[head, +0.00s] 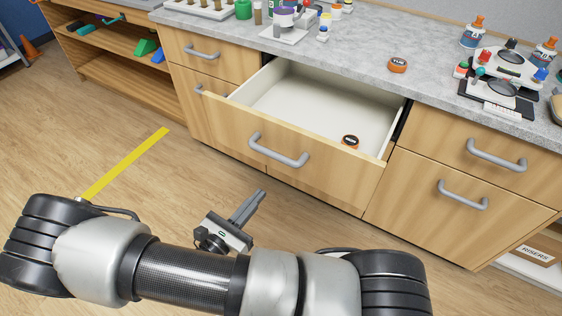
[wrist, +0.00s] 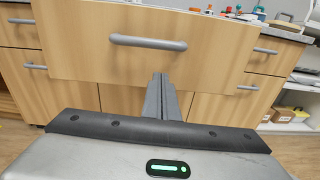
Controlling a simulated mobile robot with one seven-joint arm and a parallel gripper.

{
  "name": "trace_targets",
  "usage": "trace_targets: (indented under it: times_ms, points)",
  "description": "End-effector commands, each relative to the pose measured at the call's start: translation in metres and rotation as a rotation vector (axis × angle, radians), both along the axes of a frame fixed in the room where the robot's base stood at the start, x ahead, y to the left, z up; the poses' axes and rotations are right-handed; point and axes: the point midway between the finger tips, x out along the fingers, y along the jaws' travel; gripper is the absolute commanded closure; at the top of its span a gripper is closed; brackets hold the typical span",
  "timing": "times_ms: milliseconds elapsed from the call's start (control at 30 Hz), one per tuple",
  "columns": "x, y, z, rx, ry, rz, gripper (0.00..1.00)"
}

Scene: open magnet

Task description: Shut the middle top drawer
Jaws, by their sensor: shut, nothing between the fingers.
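The middle top drawer (head: 255,127) is pulled far out from the wooden cabinet in the head view. Its grey bar handle (head: 278,150) is on the front panel. A small orange and black round object (head: 350,142) lies inside, near the drawer's front right corner. My gripper (head: 256,200) is shut and empty, in front of the drawer front and lower in the picture, apart from it in the head view. In the wrist view the drawer front (wrist: 215,55) and its handle (wrist: 148,42) are ahead, above my shut fingertips (wrist: 160,78). Contact there cannot be told.
Closed drawers stand on both sides, with handles at left (head: 202,52) and right (head: 497,155). The grey countertop (head: 430,88) holds a microscope (head: 500,80), bottles and another orange and black round object (head: 397,65). The floor at left is clear apart from a yellow strip (head: 125,163).

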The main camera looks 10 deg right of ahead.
Motion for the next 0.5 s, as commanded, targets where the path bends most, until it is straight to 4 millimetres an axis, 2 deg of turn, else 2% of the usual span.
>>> trace_targets:
  times_ms: [133, 233, 500]
  points:
    - [0.004, 0.001, -0.005, -0.034, 0.002, 0.040, 1.00]
    - [0.011, -0.007, -0.005, -0.034, 0.002, 0.038, 1.00]
    - [0.050, -0.046, -0.006, -0.033, 0.002, 0.034, 1.00]
